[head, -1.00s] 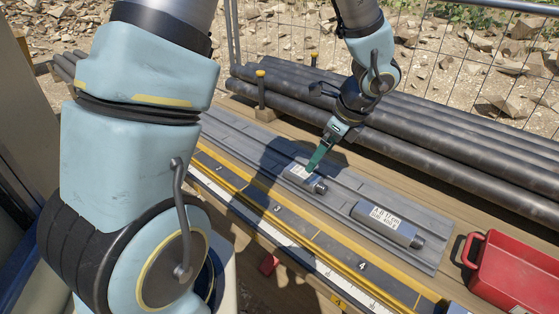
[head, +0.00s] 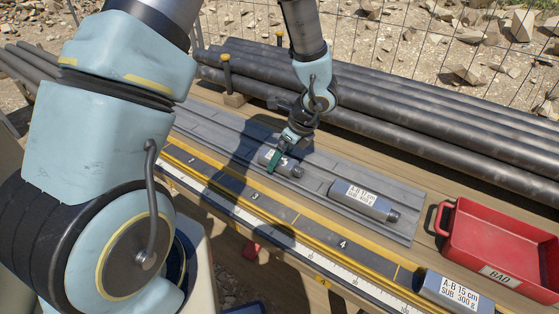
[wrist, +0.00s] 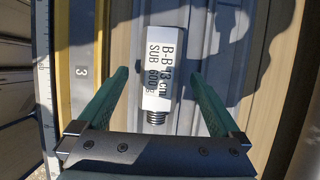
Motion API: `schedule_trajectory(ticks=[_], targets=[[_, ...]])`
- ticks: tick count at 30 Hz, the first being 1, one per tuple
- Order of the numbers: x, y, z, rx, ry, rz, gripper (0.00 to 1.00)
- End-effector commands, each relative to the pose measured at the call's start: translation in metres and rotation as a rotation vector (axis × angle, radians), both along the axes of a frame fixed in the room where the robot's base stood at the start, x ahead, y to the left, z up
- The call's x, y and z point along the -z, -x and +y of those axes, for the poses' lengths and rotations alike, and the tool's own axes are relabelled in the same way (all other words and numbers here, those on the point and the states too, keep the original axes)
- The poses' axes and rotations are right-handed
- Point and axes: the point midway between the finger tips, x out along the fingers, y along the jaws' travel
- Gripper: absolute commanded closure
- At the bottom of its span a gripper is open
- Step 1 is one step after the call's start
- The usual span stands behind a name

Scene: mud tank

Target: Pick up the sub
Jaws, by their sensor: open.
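Three grey metal subs with white labels show in the head view. One sub (head: 280,163) lies on the grey grooved rack, partly hidden by my gripper (head: 274,160). In the wrist view this sub (wrist: 157,104), labelled "B-B 13 cm SUB 600 g", lies between my two green fingers (wrist: 157,100). The fingers are open, with a gap on each side of it. A second sub (head: 364,200), labelled "A-B 17 cm", lies to the right on the same rack. A third sub (head: 452,293), labelled "A-B 15 cm SUB 300 g", lies at the front right.
A red tray (head: 500,284) marked "BAD" stands at the right. Long dark pipes (head: 420,130) lie behind the rack (head: 400,228). A yellow-edged ruler strip (head: 300,228) with numbers runs along the front. Wire fencing stands behind.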

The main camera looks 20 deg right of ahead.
Motion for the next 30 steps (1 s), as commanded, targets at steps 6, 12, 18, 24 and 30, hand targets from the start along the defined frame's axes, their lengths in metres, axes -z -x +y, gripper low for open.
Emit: schedule_trajectory(ticks=[6,12,18,24,30], targets=[[0.0113,-0.0036,0.0028,0.001,0.000,0.000,0.00],[0.0112,-0.0036,0.0028,0.001,0.000,0.000,0.06],[0.0111,-0.0036,0.0027,0.000,0.001,-0.001,0.28],[0.0110,-0.0035,0.0028,0.000,0.001,-0.001,0.51],[0.0110,-0.0034,0.0029,0.000,0.000,0.000,0.73]])
